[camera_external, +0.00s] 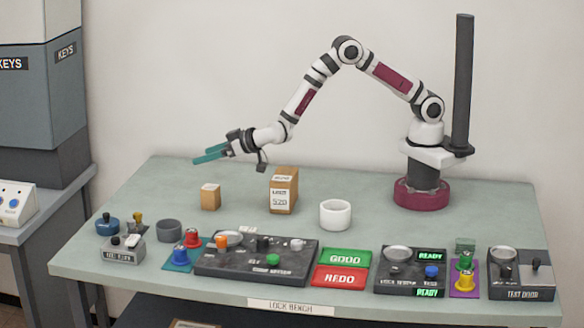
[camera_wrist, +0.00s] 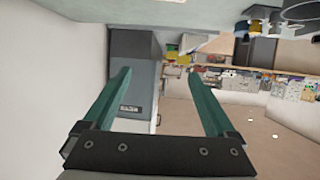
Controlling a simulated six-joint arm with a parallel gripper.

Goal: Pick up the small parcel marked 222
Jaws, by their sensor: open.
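A small tan box (camera_external: 210,198) stands upright on the bench's back left, with a pale label on top; I cannot read a number on it. A larger tan box (camera_external: 284,192) stands to its right, with a white label that seems to read 520. I cannot make out 222 on either box. My gripper (camera_external: 197,157) is in the air above and behind the small box, its teal fingers pointing left. In the wrist view my gripper (camera_wrist: 160,74) is open and empty, facing the room, with neither box between the fingers.
A white cup (camera_external: 335,215) stands right of the larger box. Along the front of the bench (camera_external: 420,225) are a dark control panel (camera_external: 225,262), green and red plates (camera_external: 343,270), and several knobs and buttons. A grey key cabinet (camera_external: 40,95) stands at the left.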

